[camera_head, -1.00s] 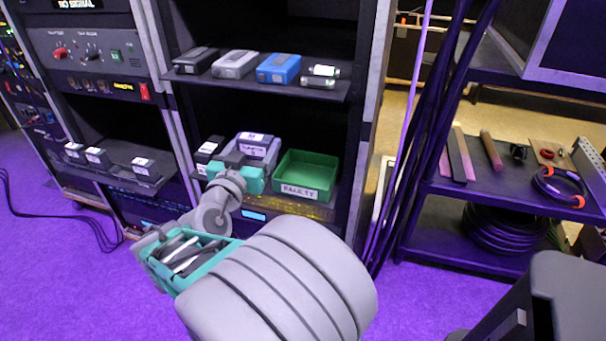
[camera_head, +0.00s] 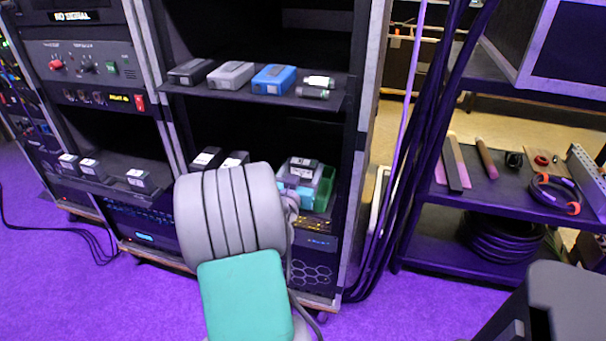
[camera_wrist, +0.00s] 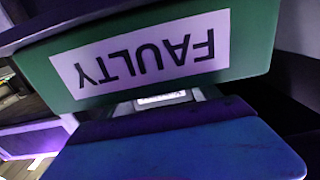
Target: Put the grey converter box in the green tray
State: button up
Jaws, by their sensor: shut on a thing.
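A green tray (camera_head: 327,189) stands on the rack's lower shelf, partly hidden behind my arm and gripper. In the wrist view the tray's green wall (camera_wrist: 254,40) carries a FAULTY label, upside down. My gripper (camera_head: 297,184), with teal parts, is at the tray. It is shut on the grey converter box (camera_head: 303,164), which has a dark label and shows at the tray's left and back part. I cannot tell whether the box touches the tray. In the wrist view a blue-purple slab fills the bottom; a grey part with a white label shows between it and the tray.
The shelf above holds a black box (camera_head: 191,71), a grey box (camera_head: 231,74), a blue box (camera_head: 273,78) and a small cylinder (camera_head: 315,87). Dark labelled boxes (camera_head: 206,159) are left of my arm. Hanging cables (camera_head: 413,150) run down right of the rack.

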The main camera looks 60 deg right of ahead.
jog(key=shift+f, duration=0.6)
jog(key=shift+f, duration=0.15)
jog(key=o, duration=1.7)
